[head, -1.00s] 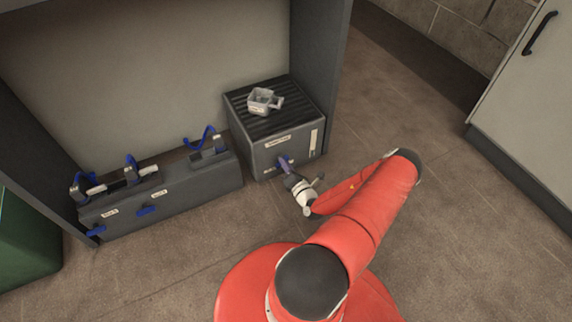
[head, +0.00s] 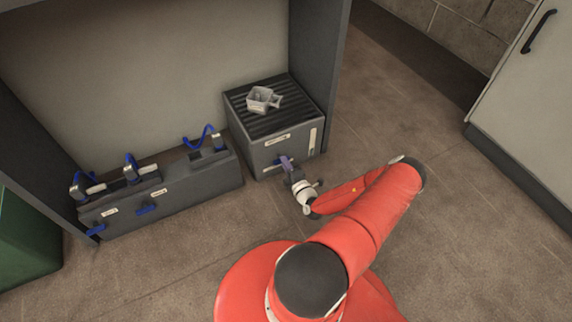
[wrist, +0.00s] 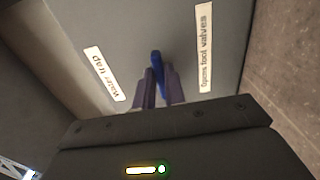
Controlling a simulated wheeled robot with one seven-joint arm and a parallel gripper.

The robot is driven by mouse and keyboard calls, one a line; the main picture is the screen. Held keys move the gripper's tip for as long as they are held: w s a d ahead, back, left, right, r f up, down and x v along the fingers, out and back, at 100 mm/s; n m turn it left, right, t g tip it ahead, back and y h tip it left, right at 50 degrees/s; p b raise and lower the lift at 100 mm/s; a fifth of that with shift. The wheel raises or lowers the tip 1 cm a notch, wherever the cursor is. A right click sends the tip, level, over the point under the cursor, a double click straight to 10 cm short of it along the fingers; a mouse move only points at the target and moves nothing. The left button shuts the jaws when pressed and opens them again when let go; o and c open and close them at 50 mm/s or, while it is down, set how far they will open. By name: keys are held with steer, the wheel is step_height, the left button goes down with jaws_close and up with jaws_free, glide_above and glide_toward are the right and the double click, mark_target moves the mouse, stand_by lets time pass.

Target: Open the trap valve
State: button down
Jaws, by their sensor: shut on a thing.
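The trap valve's blue handle (wrist: 156,60) is on the front face of a grey box with a ribbed top (head: 298,140). In the wrist view, labels beside the handle read "water trap" (wrist: 105,74) and "Opens foot valves" (wrist: 204,48). My gripper (wrist: 161,78) is shut on the blue handle, with a finger on each side of it. In the head view my gripper (head: 287,164) reaches the lower front of the box and covers most of the handle, so its exact angle is hard to tell.
A small grey cup-like part (head: 262,100) sits on the box. To the left is a long grey unit (head: 200,180) with several blue levers and clamps. Dark frame posts flank the bay. A green bin (head: 25,245) is at far left, a pale cabinet (head: 530,110) at right. The floor between is clear.

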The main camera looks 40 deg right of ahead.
stand_by(0.4)
steer(key=c, duration=1.5)
jaws_free()
steer(key=shift+o, duration=0.2)
steer(key=v, duration=0.7)
steer(key=shift+s+p, duration=0.4)
steer(key=shift+a, duration=0.1)
